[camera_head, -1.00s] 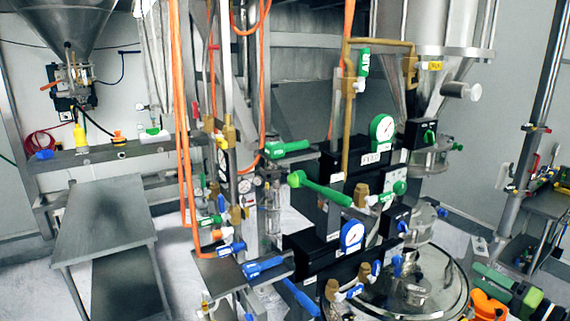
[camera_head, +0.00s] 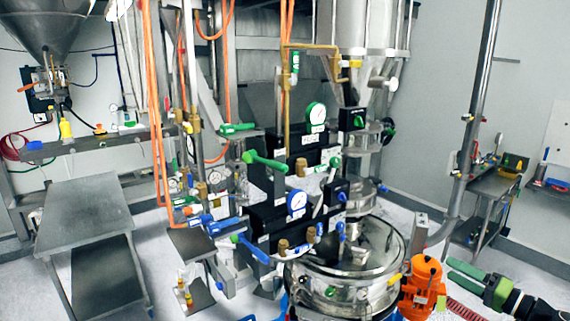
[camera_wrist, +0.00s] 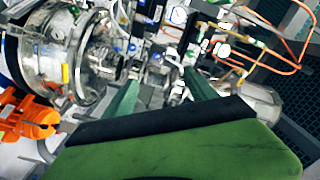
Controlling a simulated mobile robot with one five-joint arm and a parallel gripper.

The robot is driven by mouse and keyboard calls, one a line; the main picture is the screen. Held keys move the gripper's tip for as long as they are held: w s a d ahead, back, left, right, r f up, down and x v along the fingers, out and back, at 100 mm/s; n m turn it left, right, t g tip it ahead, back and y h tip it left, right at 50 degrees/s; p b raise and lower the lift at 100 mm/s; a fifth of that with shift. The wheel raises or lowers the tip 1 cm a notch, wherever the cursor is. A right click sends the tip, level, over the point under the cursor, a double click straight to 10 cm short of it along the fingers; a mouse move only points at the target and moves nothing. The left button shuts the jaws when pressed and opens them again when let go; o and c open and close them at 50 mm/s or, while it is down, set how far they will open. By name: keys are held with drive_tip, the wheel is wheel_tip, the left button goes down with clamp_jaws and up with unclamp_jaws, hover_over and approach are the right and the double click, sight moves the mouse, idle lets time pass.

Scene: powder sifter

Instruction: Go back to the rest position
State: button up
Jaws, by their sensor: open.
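My gripper (camera_head: 450,269) shows at the lower right of the head view, with its green fingers pointing left beside the orange motor (camera_head: 425,282). In the wrist view my gripper (camera_wrist: 162,88) has two green fingers set apart with nothing held between them. The round steel sifter (camera_head: 350,258) stands left of the motor. The sifter (camera_wrist: 68,55) also shows at the upper left of the wrist view, with the orange motor (camera_wrist: 25,118) below it. My gripper looks clear of the sifter; whether it touches the motor is hard to tell.
Valves, gauges and a black panel (camera_head: 290,215) crowd the middle behind the sifter. A steel table (camera_head: 85,215) stands at the left. A small tool table (camera_head: 495,185) and a steel pole (camera_head: 480,95) are at the right. Floor shows at the right between the motor and wall.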

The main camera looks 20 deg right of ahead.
drive_tip(key=w+a+f+n+g+y+b, duration=0.1)
drive_tip(key=w+a+f+n+y+b, duration=0.15)
drive_tip(key=w+a, duration=0.55)
drive_tip(key=w+a+f+n+g+y+b, duration=0.2)
drive_tip(key=w+a+f+y, duration=0.1)
drive_tip(key=w+a, duration=0.45)
drive_tip(key=w+a+f+n+g+y+b, duration=0.1)
drive_tip(key=w+a+f+g+b, duration=0.2)
drive_tip(key=a, duration=0.5)
drive_tip(key=w+a+f+n+g+y, duration=0.1)
drive_tip(key=w+a+f+n+g, duration=0.15)
drive_tip(key=a+f, duration=0.4)
drive_tip(key=w+a+f+n+g+y+b, duration=0.15)
drive_tip(key=w+a, duration=0.25)
drive_tip(key=a, duration=0.6)
drive_tip(key=s+a+f+n+g+h+b, duration=0.1)
drive_tip(key=s+a+f+g+h+b, duration=0.2)
drive_tip(key=a+f, duration=0.65)
drive_tip(key=s+a+f+n+g+h+b, duration=0.2)
drive_tip(key=a+f+g+h+b, duration=0.15)
drive_tip(key=a+f, duration=0.6)
drive_tip(key=d+f+m+h, duration=0.3)
drive_tip(key=d+h, duration=0.4)
drive_tip(key=d, duration=0.2)
drive_tip(key=shift+s+f+g, duration=0.3)
drive_tip(key=shift+f+g, duration=0.05)
drive_tip(key=shift+g, duration=0.1)
